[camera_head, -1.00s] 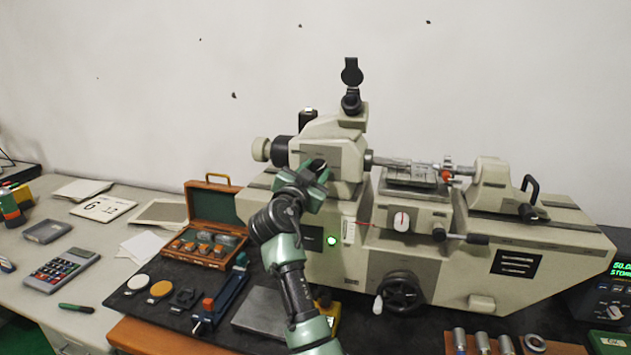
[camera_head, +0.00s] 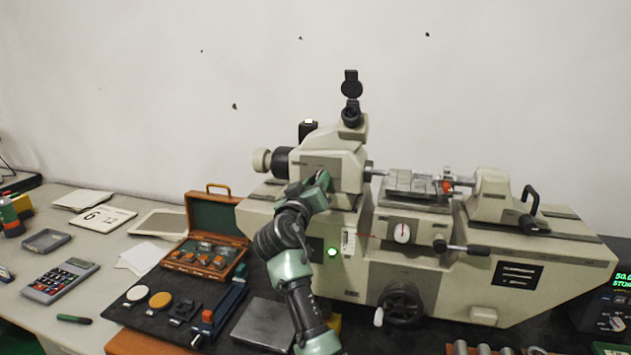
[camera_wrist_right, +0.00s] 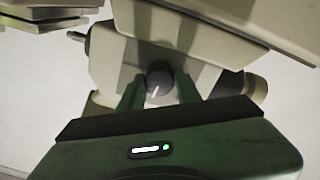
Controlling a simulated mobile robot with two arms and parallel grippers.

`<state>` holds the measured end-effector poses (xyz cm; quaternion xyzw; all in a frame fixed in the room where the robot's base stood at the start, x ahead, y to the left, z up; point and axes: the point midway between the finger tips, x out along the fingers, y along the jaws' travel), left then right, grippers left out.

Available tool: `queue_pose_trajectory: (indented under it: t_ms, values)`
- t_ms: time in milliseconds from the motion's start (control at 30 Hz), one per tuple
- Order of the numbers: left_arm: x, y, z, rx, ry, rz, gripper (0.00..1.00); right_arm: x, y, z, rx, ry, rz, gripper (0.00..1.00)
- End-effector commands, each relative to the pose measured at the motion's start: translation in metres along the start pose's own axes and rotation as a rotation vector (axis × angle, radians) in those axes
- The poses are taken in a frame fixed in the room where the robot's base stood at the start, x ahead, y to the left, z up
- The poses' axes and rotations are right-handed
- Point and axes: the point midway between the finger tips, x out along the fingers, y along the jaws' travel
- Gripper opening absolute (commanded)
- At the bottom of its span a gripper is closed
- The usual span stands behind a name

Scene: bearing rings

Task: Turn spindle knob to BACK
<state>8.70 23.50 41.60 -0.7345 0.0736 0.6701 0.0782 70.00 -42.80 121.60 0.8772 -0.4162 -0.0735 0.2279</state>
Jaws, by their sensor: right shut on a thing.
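The spindle knob (camera_wrist_right: 159,79) is a dark round knob with a white pointer line. It shows between my right gripper's two green fingers in the right wrist view, the line slanting slightly. My right gripper (camera_wrist_right: 160,92) is shut on it. In the head view the right gripper (camera_head: 320,188) is up against the front of the machine's headstock (camera_head: 338,165), and it hides the knob there. The measuring machine (camera_head: 470,278) is beige and stands on the bench. I cannot read any markings around the knob. My left gripper is not in view.
A white dial (camera_head: 402,232) with a red mark and a handwheel (camera_head: 402,304) are on the machine's front, right of my arm. An open wooden case (camera_head: 213,215), a dark mat (camera_head: 140,318) with small parts and a calculator (camera_head: 60,280) lie to the left.

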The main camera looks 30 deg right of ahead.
Motion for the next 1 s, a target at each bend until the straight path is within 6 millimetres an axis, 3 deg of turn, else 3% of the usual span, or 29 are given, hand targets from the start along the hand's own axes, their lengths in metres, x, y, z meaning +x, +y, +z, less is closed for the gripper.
queue_pose_trajectory:
  t_ms: [300,800,833,867,1000]
  values:
    - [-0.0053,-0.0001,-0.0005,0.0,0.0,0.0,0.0,-0.0004,-0.0007,0.0006,-0.109,0.002,-0.007,0.0]
    - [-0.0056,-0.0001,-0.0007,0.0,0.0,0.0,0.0,-0.0004,-0.0011,0.001,-0.127,0.003,-0.007,0.0]
    - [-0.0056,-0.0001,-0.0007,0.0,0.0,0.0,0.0,-0.0004,-0.0011,0.001,-0.127,0.003,-0.007,0.36]
    - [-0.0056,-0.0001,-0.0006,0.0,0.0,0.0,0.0,-0.0004,-0.0011,0.001,-0.127,0.003,-0.007,0.42]
    - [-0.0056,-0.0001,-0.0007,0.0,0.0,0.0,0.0,-0.0004,-0.0009,0.0007,-0.126,0.004,-0.007,0.42]
